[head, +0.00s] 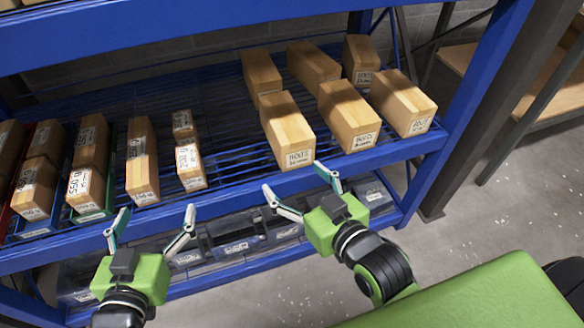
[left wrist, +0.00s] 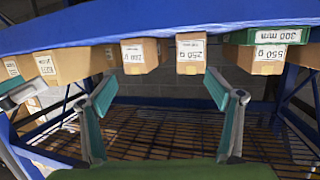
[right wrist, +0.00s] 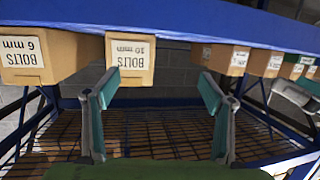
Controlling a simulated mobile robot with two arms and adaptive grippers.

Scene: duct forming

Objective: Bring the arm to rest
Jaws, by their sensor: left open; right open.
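My left gripper (head: 151,238) is open and empty in front of the blue shelf's front beam, at the lower left of the head view. Its spread fingers also show in the left wrist view (left wrist: 165,112). My right gripper (head: 300,190) is open and empty, in front of the same beam to the right. Its fingers show apart in the right wrist view (right wrist: 155,105), with nothing between them. Neither gripper appears to touch a box.
The blue shelf (head: 240,188) holds several cardboard boxes; a bolts box (head: 287,130) stands near my right gripper. Smaller boxes, such as the 250 g box (head: 190,165), stand to the left. Bins (head: 236,247) sit on the lower level. Grey floor (head: 480,220) is open at right.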

